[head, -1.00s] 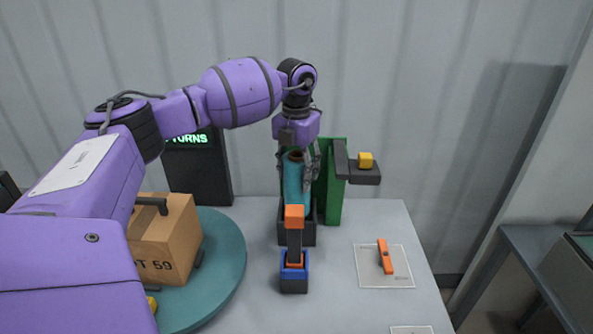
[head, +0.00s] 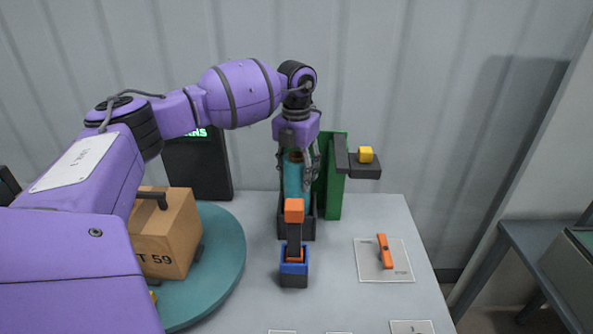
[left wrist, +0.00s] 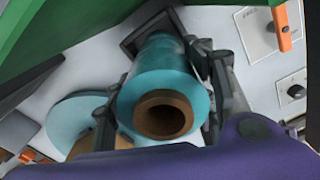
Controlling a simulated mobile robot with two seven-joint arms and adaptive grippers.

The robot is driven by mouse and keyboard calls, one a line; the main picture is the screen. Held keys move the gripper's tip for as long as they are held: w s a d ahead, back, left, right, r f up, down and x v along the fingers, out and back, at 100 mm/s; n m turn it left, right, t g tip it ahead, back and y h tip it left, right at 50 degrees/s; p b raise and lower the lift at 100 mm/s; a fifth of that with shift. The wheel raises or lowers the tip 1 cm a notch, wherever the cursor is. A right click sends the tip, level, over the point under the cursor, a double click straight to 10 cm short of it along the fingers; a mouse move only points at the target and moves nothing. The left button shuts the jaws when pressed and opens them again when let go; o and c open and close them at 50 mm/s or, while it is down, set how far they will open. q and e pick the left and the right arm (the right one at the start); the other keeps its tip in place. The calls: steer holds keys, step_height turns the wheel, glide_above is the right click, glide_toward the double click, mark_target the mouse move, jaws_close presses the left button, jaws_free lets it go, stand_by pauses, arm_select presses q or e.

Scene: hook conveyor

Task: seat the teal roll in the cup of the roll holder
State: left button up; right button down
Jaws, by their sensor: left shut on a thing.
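The teal roll (head: 293,178), with a brown core, stands upright between the fingers of my left gripper (head: 300,184), which is shut on it. In the left wrist view, the roll (left wrist: 160,85) shows its open core end towards the camera, with a finger of the left gripper (left wrist: 168,98) on each side. The roll holder's dark square cup (head: 310,229) is below the roll. In the left wrist view, the roll's far end lines up with the cup (left wrist: 130,46). I cannot tell how deep it sits. My right gripper is not in view.
An orange-topped tool in a blue and black stand (head: 294,268) is in front of the cup. A green panel (head: 336,190) rises close to the right. A cardboard box (head: 170,235) sits on a teal turntable (head: 225,270) at left.

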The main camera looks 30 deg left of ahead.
arm_select(q)
steer(key=shift+f, duration=0.7)
steer(key=o, duration=1.6)
steer(key=shift+o, duration=1.2)
steer(key=shift+f, duration=0.1)
step_height(320, 180, up, 12)
steer(key=shift+r, duration=0.1)
